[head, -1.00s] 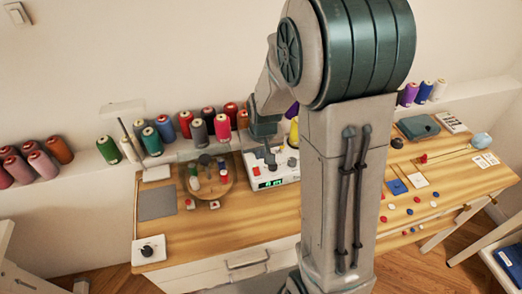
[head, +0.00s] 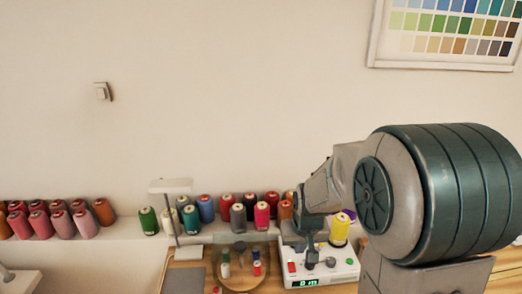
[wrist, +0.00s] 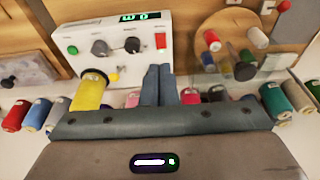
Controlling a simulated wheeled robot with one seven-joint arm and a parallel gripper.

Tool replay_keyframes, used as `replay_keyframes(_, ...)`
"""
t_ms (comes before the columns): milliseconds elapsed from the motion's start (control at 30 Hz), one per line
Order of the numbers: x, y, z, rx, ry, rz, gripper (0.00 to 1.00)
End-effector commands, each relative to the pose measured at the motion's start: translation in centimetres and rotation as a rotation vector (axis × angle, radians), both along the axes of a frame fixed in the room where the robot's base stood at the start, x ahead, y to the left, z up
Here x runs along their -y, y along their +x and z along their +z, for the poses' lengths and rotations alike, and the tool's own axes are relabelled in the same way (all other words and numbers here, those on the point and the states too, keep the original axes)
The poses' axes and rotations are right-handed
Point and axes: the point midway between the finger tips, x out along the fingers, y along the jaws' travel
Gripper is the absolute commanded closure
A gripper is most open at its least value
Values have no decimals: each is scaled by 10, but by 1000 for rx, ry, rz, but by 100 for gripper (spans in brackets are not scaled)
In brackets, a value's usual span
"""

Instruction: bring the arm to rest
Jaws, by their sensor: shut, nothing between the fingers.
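My gripper (head: 311,258) hangs below my wrist, above the white control box (head: 338,272) with its knobs and green display. In the wrist view my gripper (wrist: 159,72) has its two grey fingers together with nothing between them. The fingertips show against the lower edge of the box (wrist: 88,22) in that view; I cannot tell how far apart they are. My arm fills the right side of the head view, its big dark green joint in front of the wall and the table's right part.
More spools stand along the ledge, such as a green one (head: 148,221). A round wooden tray (head: 243,280) with small spools is left of the box. A lamp (head: 172,187) rises at the left.

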Motion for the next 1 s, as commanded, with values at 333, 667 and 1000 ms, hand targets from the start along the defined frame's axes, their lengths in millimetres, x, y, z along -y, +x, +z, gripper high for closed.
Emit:
replay_keyframes(333,-1,-59,67,44,15,3,100)
replay_keyframes(667,-2,-138,112,84,4,8,100)
replay_keyframes(1000,-2,-170,121,93,-6,6,100)
